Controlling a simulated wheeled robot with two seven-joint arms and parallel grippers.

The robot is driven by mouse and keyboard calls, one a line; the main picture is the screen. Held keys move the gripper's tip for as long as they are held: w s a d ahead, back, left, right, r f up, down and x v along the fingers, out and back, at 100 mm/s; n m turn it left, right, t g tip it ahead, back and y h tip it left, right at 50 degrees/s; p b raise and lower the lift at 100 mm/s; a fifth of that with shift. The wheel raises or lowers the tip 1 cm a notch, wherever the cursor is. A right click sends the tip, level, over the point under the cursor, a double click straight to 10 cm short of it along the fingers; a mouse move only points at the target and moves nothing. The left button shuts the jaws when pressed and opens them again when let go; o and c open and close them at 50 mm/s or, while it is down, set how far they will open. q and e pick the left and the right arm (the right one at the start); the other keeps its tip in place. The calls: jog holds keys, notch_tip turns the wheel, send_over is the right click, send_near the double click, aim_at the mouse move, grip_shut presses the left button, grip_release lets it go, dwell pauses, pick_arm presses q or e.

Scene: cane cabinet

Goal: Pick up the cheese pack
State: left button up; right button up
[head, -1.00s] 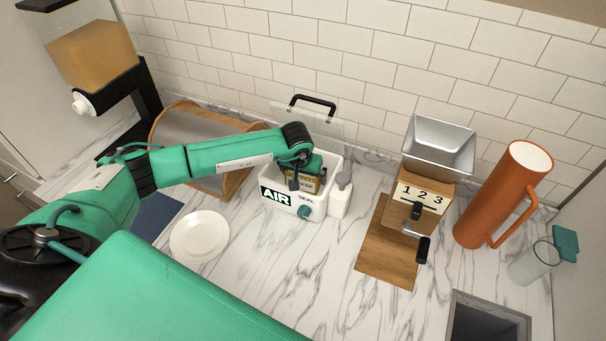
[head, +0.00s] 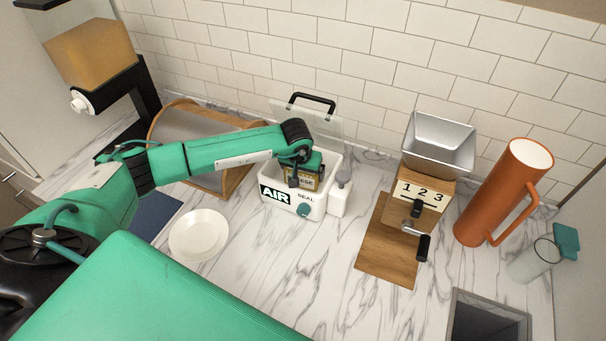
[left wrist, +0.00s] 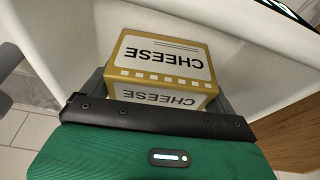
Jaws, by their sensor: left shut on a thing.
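The cheese pack (head: 306,181) is a small yellow-brown box with a white label reading CHEESE. It is in the white container (head: 316,210) marked AIR SEAL, whose clear lid (head: 322,122) with a black handle stands open. My left gripper (head: 297,178) is shut on the pack at the container's opening. In the left wrist view the pack (left wrist: 162,62) sits between the fingers, with pale container walls around it. The gripper hides part of the pack in the head view. I cannot tell whether the pack touches the container floor. My right gripper is not in view.
A wooden grinder (head: 424,196), an orange pitcher (head: 503,195) and a glass jar (head: 533,260) stand to the right. A white plate (head: 199,235) lies front left, near a roll-top bread box (head: 205,135).

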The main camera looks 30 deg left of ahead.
pick_arm(q)
jog(key=shift+r+b, duration=0.15)
jog(key=shift+b, duration=0.2)
jog(key=s+b, duration=0.1)
jog(key=s, duration=0.1)
jog(key=s+b, duration=0.1)
jog(key=s, duration=0.1)
jog(key=shift+d+f+b, duration=0.1)
jog(key=shift+f+b, duration=0.1)
jog(key=shift+b, duration=0.1)
notch_tip(320, 180, up, 14)
jog(key=b, duration=0.4)
jog(key=shift+r, duration=0.2)
